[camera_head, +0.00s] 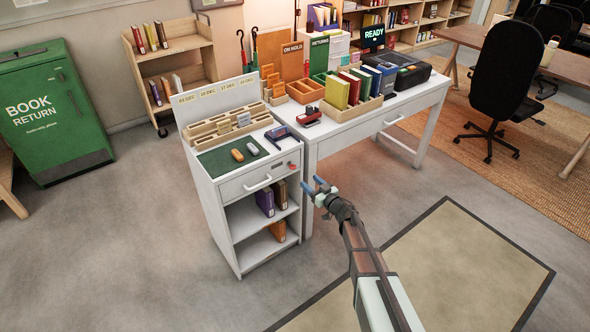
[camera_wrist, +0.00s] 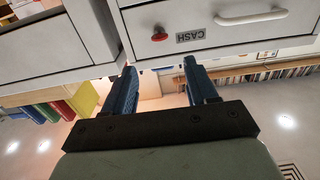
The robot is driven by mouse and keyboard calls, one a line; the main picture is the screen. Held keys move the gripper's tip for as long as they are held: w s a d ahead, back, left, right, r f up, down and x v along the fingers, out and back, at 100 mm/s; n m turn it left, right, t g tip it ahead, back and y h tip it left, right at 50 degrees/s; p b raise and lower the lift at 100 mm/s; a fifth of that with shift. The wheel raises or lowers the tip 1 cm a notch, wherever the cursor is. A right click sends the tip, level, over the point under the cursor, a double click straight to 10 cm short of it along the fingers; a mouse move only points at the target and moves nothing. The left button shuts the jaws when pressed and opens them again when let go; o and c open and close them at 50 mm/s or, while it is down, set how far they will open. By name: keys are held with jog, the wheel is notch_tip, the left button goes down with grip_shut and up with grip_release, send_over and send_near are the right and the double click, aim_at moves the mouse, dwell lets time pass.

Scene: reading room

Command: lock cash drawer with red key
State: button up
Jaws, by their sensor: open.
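The cash drawer (camera_head: 245,184) is the top drawer of the white cabinet, with a pale bar handle (camera_head: 257,185); it looks closed. A small red key (camera_head: 292,165) shows at the right end of its front. In the wrist view, which is upside down, the red key (camera_wrist: 159,34) sticks out from the drawer front (camera_wrist: 230,38) beside the CASH label (camera_wrist: 190,36). My gripper (camera_head: 313,187) is open and empty, out in front of the drawer's right end. In the wrist view its blue fingers (camera_wrist: 160,68) are apart, with the key beyond their tips, not between them.
Books stand on the shelves below. A white desk (camera_head: 410,104) with a book rack (camera_head: 352,108) stands to the right. Floor in front is clear.

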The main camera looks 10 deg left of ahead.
aim_at(295, 168)
jog(key=x, duration=1.1)
jog(key=shift+w+a+f, duration=0.1)
jog(key=shift+w+a, duration=0.05)
jog(key=shift+w, duration=0.05)
jog(key=c, duration=1.1)
jog(key=shift+o, duration=0.2)
